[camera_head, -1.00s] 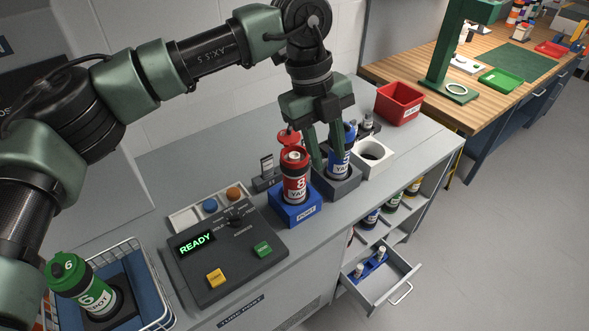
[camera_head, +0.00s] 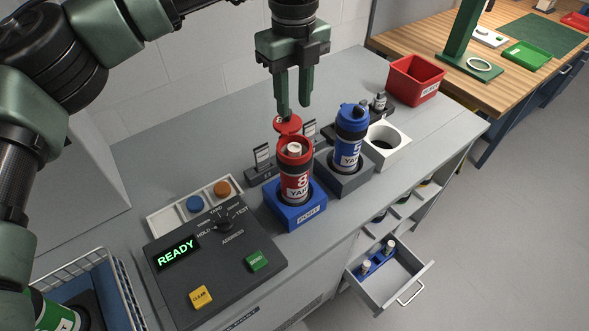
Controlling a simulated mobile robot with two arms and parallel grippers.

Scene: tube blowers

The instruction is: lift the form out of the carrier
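A red carrier (camera_head: 294,184) marked 8 stands upright in the blue port block (camera_head: 299,213). Its red lid (camera_head: 288,125) is swung open at the back. A pale form (camera_head: 294,150) shows inside the open mouth; most of it is hidden by the carrier wall. My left gripper (camera_head: 295,110) points down above and just behind the open carrier, close to the lid. Its two fingers are apart, with nothing visible between them. I cannot tell whether a finger touches the lid. My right gripper is not in view.
A control panel (camera_head: 212,253) reading READY is on the left. A red bin (camera_head: 416,80) stands behind right. A drawer (camera_head: 391,282) hangs open below.

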